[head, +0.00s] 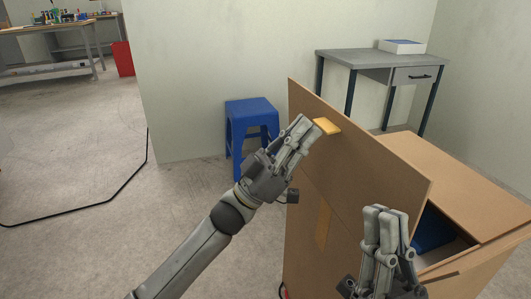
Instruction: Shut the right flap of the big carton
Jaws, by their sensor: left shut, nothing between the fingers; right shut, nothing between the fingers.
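The big carton (305,265) stands at the lower right, its top partly open. A tall brown flap (365,150) stands up along its left side, with a yellow tape piece (327,126) near its top edge. Another brown panel (460,185) lies nearly flat over the right part of the top. Blue contents (432,230) show in the gap between them. My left gripper (308,128) is shut and empty beside the standing flap, close to the tape; I cannot tell if it touches. My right gripper (386,212) is shut, upright and empty in front of the carton's opening.
A blue stool (251,112) stands behind my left gripper near the wall. A grey desk (375,58) with a white box (402,46) stands behind the carton. A workbench (50,45) is far left. The floor at left is clear apart from a black line.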

